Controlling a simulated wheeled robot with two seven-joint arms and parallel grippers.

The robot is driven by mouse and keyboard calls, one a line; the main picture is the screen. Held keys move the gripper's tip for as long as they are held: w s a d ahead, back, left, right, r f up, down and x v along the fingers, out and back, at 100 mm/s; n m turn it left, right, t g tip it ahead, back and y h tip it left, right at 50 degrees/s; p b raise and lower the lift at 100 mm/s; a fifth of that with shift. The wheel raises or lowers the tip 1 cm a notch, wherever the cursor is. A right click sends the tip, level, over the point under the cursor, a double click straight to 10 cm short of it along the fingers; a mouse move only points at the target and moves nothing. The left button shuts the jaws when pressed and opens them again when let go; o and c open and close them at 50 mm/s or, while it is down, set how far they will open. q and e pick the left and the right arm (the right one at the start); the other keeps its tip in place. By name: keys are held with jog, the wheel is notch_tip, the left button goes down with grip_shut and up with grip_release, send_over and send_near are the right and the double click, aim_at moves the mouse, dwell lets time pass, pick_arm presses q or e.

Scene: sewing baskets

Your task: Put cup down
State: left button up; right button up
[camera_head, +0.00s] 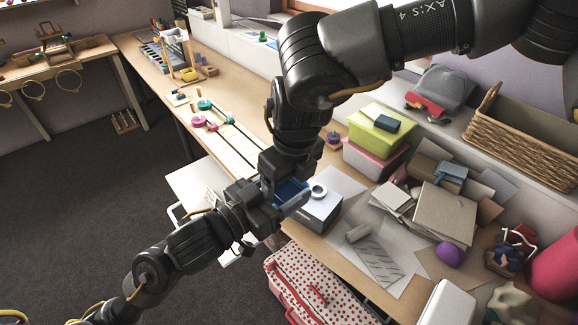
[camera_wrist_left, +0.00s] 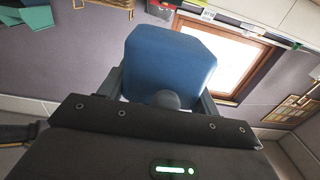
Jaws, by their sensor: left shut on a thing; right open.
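A blue cup (camera_head: 291,190) is held in my left gripper (camera_head: 283,203), over the near edge of the table. In the left wrist view the blue cup (camera_wrist_left: 170,58) fills the space between the left gripper's fingers (camera_wrist_left: 165,95). Its opening does not show clearly there. My right arm reaches down from the upper right, and its gripper (camera_head: 285,177) is open right above and beside the cup. The two grippers overlap in the head view, so I cannot tell whether the right one touches the cup.
A box (camera_head: 322,213) with a white ring (camera_head: 318,190) stands just right of the cup. Stacked boxes (camera_head: 376,135), fabric pieces (camera_head: 445,212) and a purple ball (camera_head: 450,253) crowd the right. A dotted case (camera_head: 305,292) is below the table edge. A wicker basket (camera_head: 525,128) stands at right.

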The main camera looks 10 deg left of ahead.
jog(key=shift+f, duration=0.55)
jog(key=c, duration=0.6)
pick_arm(q)
jog(key=o, duration=1)
pick_arm(e)
jog(key=shift+c, duration=0.7)
pick_arm(q)
jog(key=shift+o, duration=0.2)
